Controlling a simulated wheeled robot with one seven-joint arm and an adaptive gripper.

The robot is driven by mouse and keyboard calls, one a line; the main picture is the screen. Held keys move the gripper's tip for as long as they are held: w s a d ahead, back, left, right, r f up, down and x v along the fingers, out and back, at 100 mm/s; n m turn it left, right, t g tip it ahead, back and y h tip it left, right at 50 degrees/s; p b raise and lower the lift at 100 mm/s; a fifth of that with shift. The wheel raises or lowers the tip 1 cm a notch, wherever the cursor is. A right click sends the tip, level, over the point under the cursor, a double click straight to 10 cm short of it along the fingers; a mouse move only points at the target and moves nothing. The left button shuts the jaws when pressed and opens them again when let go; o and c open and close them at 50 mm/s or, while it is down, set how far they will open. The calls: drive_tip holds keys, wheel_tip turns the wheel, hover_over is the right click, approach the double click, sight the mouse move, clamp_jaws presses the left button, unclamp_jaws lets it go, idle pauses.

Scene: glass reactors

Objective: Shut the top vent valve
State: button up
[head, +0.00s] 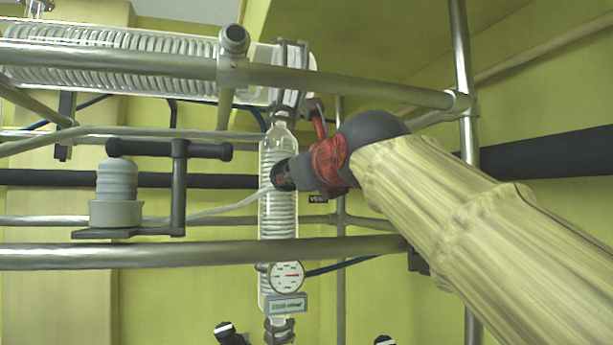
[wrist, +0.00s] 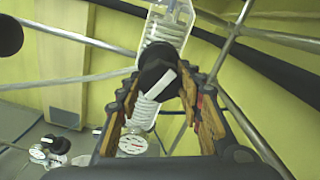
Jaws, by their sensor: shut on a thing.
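The vent valve's black round knob with a white stripe (wrist: 158,74) sits between my gripper's fingers (wrist: 160,90) in the wrist view. The fingers, with wood-coloured pads, are closed on its sides. The stripe runs diagonally. In the head view my grey and red gripper (head: 292,174) reaches from the right to the knob (head: 280,177) at the front of the upright glass coil column (head: 278,215). The fingers largely hide the knob there. A small dark label, apparently "VENT" (head: 318,198), shows just behind the gripper.
A horizontal glass condenser (head: 120,60) lies above on metal rails (head: 150,255). A round gauge (head: 287,276) is low on the column. More black knobs (head: 228,333) show below. Metal tubes surround my arm.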

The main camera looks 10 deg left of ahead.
drive_tip(key=shift+w+a+f+m, duration=0.1)
drive_tip(key=shift+w+f+m, duration=0.05)
drive_tip(key=shift+f+m, duration=0.3)
drive_tip(key=shift+r+m, duration=0.15)
drive_tip(key=shift+m, duration=0.1)
drive_tip(key=o, duration=1.2)
drive_tip(key=shift+r, duration=0.25)
drive_tip(key=shift+s, duration=0.25)
drive_tip(key=v, duration=1.2)
drive_tip(key=shift+w+f, duration=0.1)
drive_tip(key=shift+w, duration=0.05)
